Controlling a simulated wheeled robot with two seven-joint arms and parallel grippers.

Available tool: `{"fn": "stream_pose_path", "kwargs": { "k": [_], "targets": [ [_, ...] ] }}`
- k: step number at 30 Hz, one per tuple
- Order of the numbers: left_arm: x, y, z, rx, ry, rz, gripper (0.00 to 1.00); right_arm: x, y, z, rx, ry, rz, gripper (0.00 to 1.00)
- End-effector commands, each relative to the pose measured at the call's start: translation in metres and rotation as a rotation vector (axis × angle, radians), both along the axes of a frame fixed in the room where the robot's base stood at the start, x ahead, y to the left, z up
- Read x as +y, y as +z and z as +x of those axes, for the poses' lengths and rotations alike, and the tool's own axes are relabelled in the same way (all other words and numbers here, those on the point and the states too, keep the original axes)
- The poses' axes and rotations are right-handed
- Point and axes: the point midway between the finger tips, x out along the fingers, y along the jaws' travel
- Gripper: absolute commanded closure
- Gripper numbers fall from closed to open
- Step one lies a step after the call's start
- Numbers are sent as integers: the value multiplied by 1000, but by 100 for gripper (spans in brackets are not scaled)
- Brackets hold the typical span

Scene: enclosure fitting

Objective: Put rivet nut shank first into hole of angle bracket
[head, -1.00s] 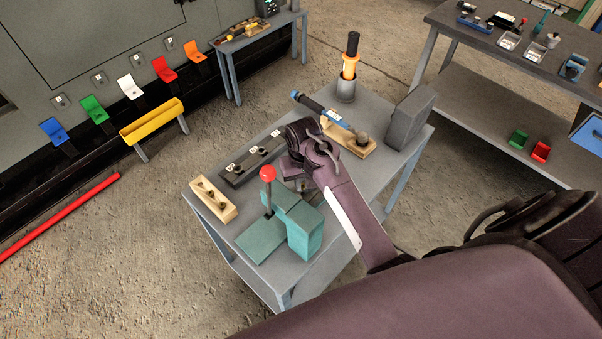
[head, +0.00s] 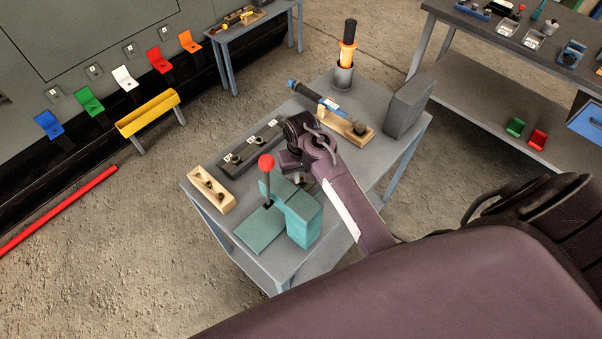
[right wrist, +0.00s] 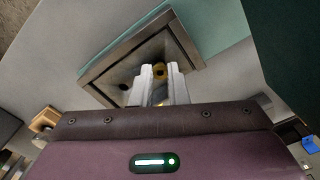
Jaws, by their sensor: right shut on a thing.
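My right gripper (right wrist: 161,84) shows in the right wrist view with its two pale fingers shut on a small brass-yellow rivet nut (right wrist: 160,71). A grey metal piece with raised edges, seemingly the angle bracket (right wrist: 108,74), lies beyond the fingertips beside a teal surface. A dark round spot, possibly its hole, shows left of the fingers. The rivet nut appears in front of the metal piece; I cannot tell whether they touch. In the head view my right gripper (head: 290,168) is above the table behind the red-knobbed teal press (head: 303,217), hiding the nut. My left gripper is out of view.
The grey table (head: 388,150) also bears a wooden block with small parts (head: 211,188), a dark rail (head: 250,147), a blue-handled tool on a wooden stand (head: 330,105), an orange-handled tool in a cup (head: 347,50) and a grey box (head: 408,105).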

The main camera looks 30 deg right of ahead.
Motion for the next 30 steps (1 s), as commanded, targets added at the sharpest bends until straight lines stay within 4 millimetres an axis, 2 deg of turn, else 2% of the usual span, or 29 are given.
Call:
{"fn": "stream_pose_path", "kwargs": {
  "k": [30],
  "targets": [
    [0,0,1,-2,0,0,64,0,-7,-1,1,1,0,100]
  ]
}}
